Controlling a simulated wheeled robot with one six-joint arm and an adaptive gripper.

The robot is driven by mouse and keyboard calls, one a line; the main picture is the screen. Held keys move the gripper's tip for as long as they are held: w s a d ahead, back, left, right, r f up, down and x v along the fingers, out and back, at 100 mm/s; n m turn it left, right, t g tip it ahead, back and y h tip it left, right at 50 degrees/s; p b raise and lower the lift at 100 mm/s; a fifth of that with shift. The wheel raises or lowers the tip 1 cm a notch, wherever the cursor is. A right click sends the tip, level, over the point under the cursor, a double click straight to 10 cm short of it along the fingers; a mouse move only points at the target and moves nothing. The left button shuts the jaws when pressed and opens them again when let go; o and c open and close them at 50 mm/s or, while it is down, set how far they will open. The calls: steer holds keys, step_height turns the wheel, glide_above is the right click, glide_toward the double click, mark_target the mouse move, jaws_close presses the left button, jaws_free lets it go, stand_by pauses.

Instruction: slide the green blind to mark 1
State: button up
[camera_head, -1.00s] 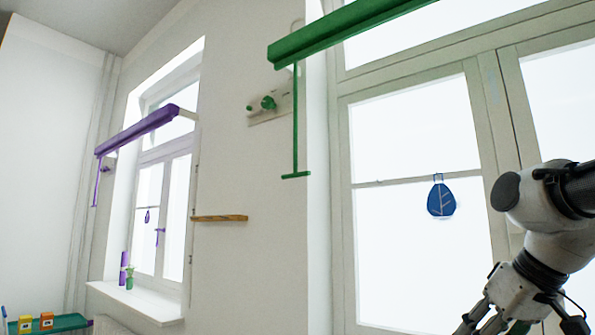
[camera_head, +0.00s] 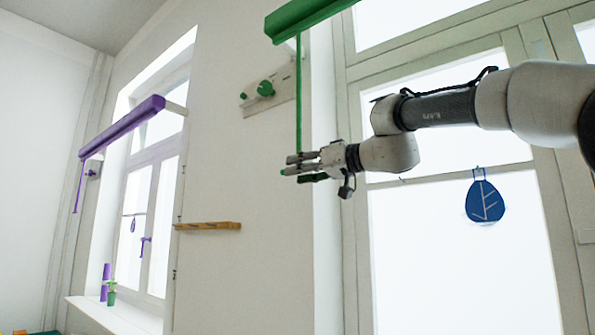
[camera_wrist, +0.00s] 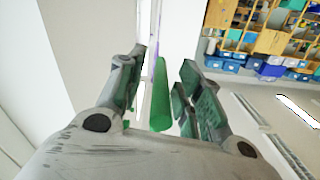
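The green blind (camera_head: 305,16) is a rolled green cassette above the right window in the head view. A thin green pull rod (camera_head: 299,95) hangs straight down from it to the fingers of my gripper (camera_head: 291,166). The rod's lower end and crossbar are mostly hidden behind the fingers. In the wrist view a green bar (camera_wrist: 160,95) lies between the two fingers of my gripper (camera_wrist: 162,90), with gaps on both sides. My gripper is open around it. I cannot make out a mark 1.
A pale wall plate (camera_head: 283,92) with a green knob (camera_head: 265,88) is left of the rod. A wooden ledge (camera_head: 208,226) juts from the wall below. A purple blind (camera_head: 122,128) hangs at the left window. A blue leaf ornament (camera_head: 485,202) hangs at the right window.

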steer(key=shift+w+a, duration=0.35)
steer(key=shift+a, duration=0.1)
steer(key=shift+c, duration=0.3)
jaws_close()
step_height(320, 180, down, 25)
steer(key=shift+o, duration=0.3)
jaws_free()
steer(key=shift+w+d, duration=0.1)
steer(key=shift+d, duration=0.05)
